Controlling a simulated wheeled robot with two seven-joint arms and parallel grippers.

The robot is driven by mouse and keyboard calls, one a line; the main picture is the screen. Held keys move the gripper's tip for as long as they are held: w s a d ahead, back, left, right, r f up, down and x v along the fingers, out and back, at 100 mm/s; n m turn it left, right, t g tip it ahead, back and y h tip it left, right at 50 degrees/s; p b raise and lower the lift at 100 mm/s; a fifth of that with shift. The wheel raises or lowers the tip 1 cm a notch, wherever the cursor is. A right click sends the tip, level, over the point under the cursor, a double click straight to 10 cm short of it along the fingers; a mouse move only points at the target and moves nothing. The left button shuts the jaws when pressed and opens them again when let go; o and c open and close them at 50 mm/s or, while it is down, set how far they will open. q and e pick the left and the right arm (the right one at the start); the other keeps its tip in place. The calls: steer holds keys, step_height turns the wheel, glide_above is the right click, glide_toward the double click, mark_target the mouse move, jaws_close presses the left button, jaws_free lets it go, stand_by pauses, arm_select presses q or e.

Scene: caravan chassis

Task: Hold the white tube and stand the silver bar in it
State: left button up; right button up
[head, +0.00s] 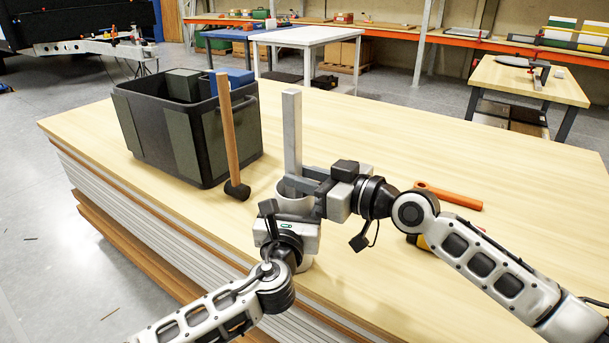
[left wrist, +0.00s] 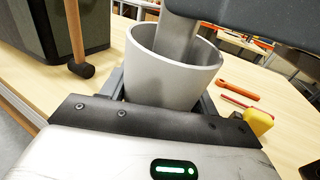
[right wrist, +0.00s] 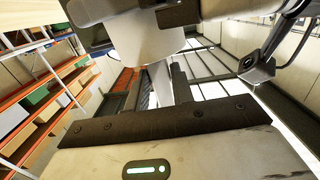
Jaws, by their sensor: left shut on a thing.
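The white tube (head: 293,203) stands upright near the table's front edge. My left gripper (head: 285,215) is shut on it, and its fingers lie on both sides of the tube (left wrist: 172,75) in the left wrist view. The silver bar (head: 291,125) is upright, with its lower end inside the tube's mouth; the bar (left wrist: 178,38) shows there too. How deep its end sits is hidden. My right gripper (head: 303,180) has its fingers around the bar just above the tube rim. I cannot tell whether they press on it. The right wrist view shows the tube (right wrist: 160,40) close by.
A black crate (head: 190,135) with things inside stands to the left on the wooden table (head: 450,165). A mallet (head: 230,140) stands upright beside it. An orange-handled tool (head: 450,197) lies to the right, near a yellow object (head: 418,241). The table behind is clear.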

arm_select(q)
steer(key=shift+s+f, duration=0.1)
steer(key=shift+f, duration=0.4)
arm_select(e)
steer(key=o, duration=0.4)
steer(key=shift+f, duration=0.1)
steer(key=v, duration=0.8)
steer(key=shift+r, duration=0.2)
arm_select(q)
steer(key=o, duration=1.1)
steer(key=shift+r, duration=0.2)
